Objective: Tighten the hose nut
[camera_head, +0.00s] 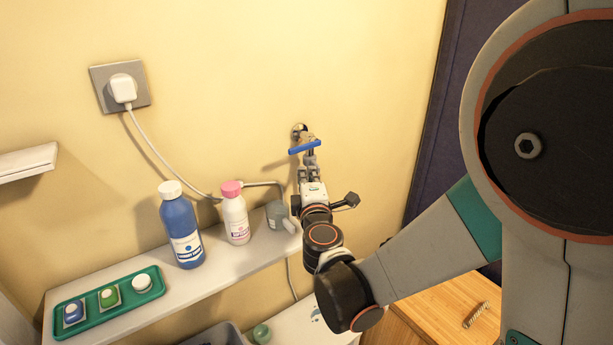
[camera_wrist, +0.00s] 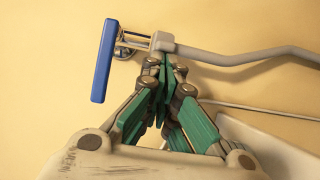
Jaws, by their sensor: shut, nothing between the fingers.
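A tap on the wall has a blue lever handle (camera_head: 304,147); the handle also shows at the upper left in the wrist view (camera_wrist: 104,60). A grey hose (camera_wrist: 240,57) runs right from the tap, and its pale end fitting, which looks like the hose nut (camera_wrist: 162,41), sits at the tap's outlet. My gripper (camera_head: 310,155) is at the tap, just below the handle in the head view. In the wrist view its green-padded fingers (camera_wrist: 166,74) are shut and empty, with the tips just below the nut. I cannot tell whether they touch it. The head view hides the nut.
A shelf (camera_head: 115,322) left of my arm holds a blue bottle (camera_head: 181,228), a white bottle with a pink cap (camera_head: 235,215), a grey-green jug (camera_head: 277,214) and a green tray (camera_head: 95,317). A plug (camera_head: 122,88) with a white cord is on the wall. A spring lies on a wooden top (camera_head: 440,325).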

